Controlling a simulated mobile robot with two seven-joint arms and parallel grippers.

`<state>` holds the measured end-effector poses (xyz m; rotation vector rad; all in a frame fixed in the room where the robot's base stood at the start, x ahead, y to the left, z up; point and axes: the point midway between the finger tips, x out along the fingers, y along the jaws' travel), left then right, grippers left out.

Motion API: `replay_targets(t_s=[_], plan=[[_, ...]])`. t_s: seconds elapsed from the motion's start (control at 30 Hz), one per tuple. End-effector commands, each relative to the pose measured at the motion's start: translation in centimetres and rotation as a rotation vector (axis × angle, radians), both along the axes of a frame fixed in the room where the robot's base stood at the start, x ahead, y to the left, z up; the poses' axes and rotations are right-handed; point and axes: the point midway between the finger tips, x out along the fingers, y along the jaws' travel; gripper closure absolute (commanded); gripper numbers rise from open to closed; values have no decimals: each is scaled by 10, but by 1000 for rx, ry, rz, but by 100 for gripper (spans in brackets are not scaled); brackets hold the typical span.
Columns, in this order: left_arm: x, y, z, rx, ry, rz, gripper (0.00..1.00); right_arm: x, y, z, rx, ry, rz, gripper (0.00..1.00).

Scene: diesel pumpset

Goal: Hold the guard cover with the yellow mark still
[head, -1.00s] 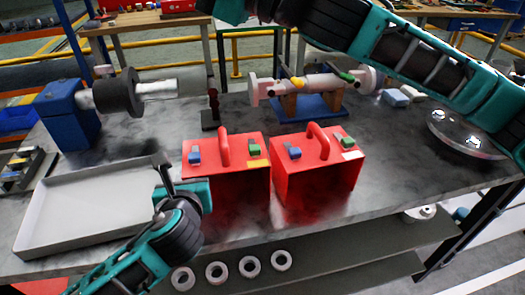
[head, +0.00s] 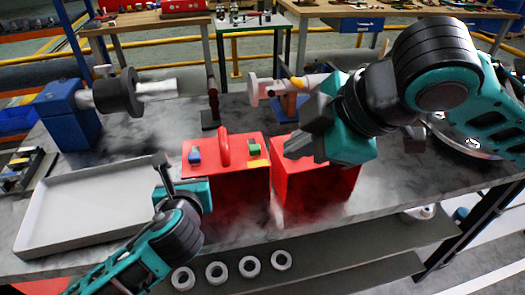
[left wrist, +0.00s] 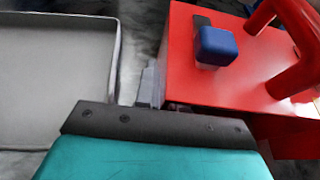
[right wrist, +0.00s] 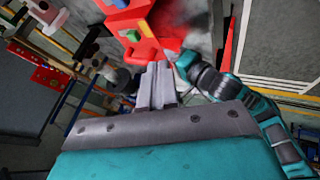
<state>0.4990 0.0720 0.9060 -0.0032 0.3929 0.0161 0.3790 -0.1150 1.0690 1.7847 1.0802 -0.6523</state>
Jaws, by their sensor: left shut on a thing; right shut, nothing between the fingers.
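The guard cover with the yellow mark (head: 240,150) is a red box with an arched handle, standing on the grey bench. Its yellow mark (head: 257,163) is on the top near the front right, with a green latch behind it and a blue latch (head: 194,157) at left. My left gripper (head: 168,181) is at the cover's left side, shut on its edge; the contact is mostly hidden in the left wrist view (left wrist: 152,85). My right gripper (head: 297,148) is shut and empty, above the second red cover (head: 310,188), hiding much of its top. It also shows in the right wrist view (right wrist: 157,84).
A grey tray (head: 85,246) lies left of the covers. A blue pump with a black coupling (head: 118,93) stands at back left. A shaft on a blue stand is partly hidden behind my right arm. A round metal plate (head: 470,142) lies at right.

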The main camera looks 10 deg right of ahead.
Motion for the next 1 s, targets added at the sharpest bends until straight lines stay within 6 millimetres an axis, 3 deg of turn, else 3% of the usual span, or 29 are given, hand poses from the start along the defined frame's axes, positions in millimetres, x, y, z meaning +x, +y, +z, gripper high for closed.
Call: replay_targets(t_s=[0.53, 1.0], plan=[[0, 0, 1, -1, -2, -1, 100, 2, 2, -11, -13, 17, 1, 100], [0, 0, 1, -1, -2, 0, 100, 45, 38, -86, -12, 17, 1, 100]])
